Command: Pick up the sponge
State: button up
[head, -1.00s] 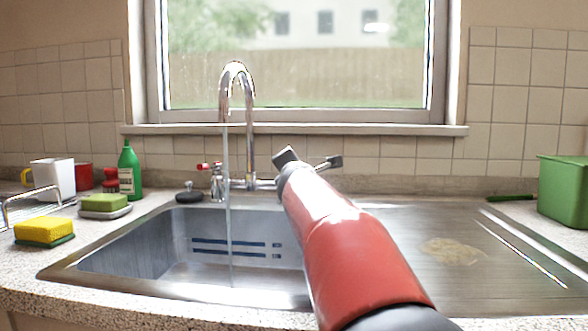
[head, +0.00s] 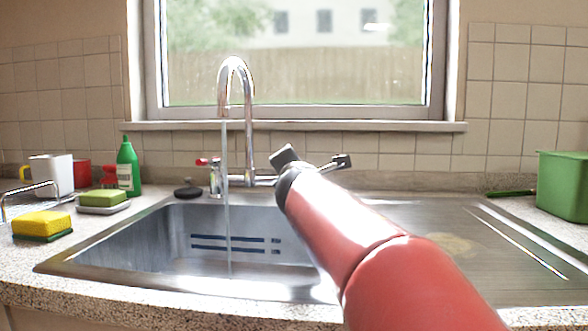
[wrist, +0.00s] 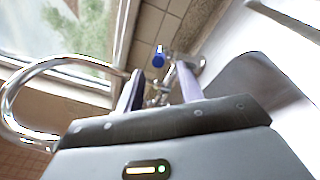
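A yellow sponge with a green underside (head: 42,224) lies on the left counter, left of the sink. A second green and yellow sponge (head: 103,197) sits on a grey dish (head: 104,210) behind it. My gripper (head: 312,160) is above the sink's back right side, near the tap and far to the right of both sponges. Its two fingers stand apart in the head view. In the wrist view my gripper (wrist: 160,90) also shows spread fingers with nothing held between them. No sponge is in the wrist view.
A tall tap (head: 236,110) runs water into the sink (head: 140,245), close left of my gripper. A green bottle (head: 128,168), white mug (head: 52,175) and wire rack (head: 30,200) stand near the sponges. A green tub (head: 563,185) is at far right.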

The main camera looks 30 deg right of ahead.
aim_at(39, 226)
jog(key=k+j, duration=0.3)
jog(key=k, duration=0.15)
jog(key=k+j, duration=0.65)
jog(key=k, duration=0.25)
